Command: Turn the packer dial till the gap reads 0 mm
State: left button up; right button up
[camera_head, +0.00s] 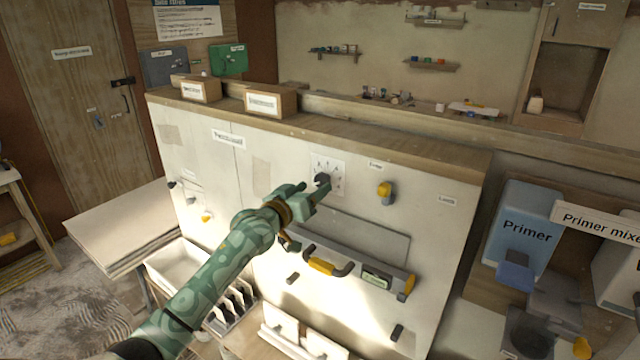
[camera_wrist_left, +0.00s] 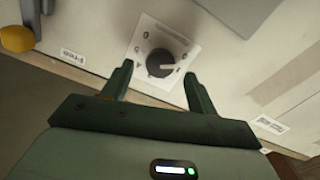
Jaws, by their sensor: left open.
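The packer dial is a dark round knob (camera_wrist_left: 160,62) on a white square plate (camera_wrist_left: 183,45) with small marks around it. In the head view the dial (camera_head: 321,180) sits on its plate on the pale upright panel, partly behind my gripper. My left gripper (camera_wrist_left: 160,82) is open, with one green finger on each side below the knob. The knob lies between and just beyond the fingertips; I cannot tell whether they touch it. A pale pointer line shows on the knob's right side. My right gripper is not in view.
A yellow knob (camera_head: 385,190) sticks out to the right of the dial. Below hang a yellow-handled tool (camera_head: 325,267) and a level (camera_head: 376,279). Wooden boxes (camera_head: 265,102) stand on the panel's top ledge. A blue Primer container (camera_head: 521,232) stands at the right.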

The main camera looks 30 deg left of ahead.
aim_at(320, 183)
pick_arm(q)
jog(key=w, duration=0.4)
jog(key=shift+d, duration=0.25)
jog(key=c, duration=1)
